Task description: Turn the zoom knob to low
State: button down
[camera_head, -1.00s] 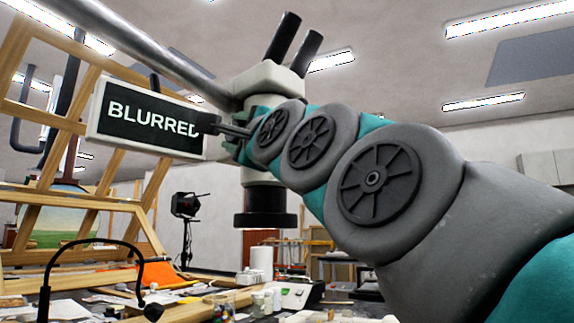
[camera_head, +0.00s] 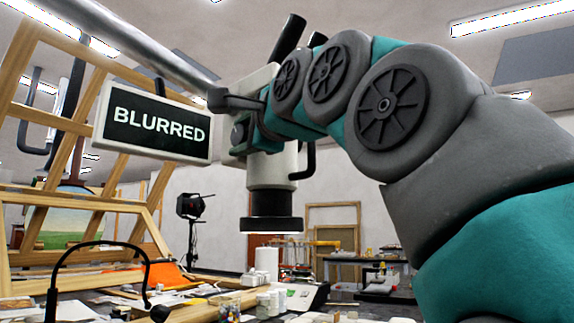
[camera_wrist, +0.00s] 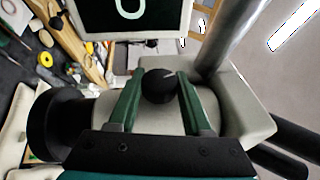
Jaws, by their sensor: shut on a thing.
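The zoom knob (camera_wrist: 158,88) is a small black round knob with a white pointer line, on the pale side of the microscope. In the wrist view the line points to the right and slightly up. My gripper (camera_wrist: 160,76) has one green finger on each side of the knob and is shut on it. In the head view the microscope (camera_head: 271,165) hangs from a metal bar, and my arm reaches it from the right, hiding part of its body. A sign (camera_head: 155,123) beside it reads "BLURRED".
A metal bar (camera_head: 150,42) slopes down to the microscope. A wooden easel (camera_head: 28,110) stands at the left. Below are a cluttered table with white jars (camera_head: 270,300) and a black bent lamp arm (camera_head: 100,244). A studio light (camera_head: 189,206) stands behind.

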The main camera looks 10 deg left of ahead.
aim_at(246, 134)
jog(key=shift+c, duration=1.7)
grip_release()
jog(key=shift+b+v, duration=0.6)
jog(key=shift+v, duration=3.3)
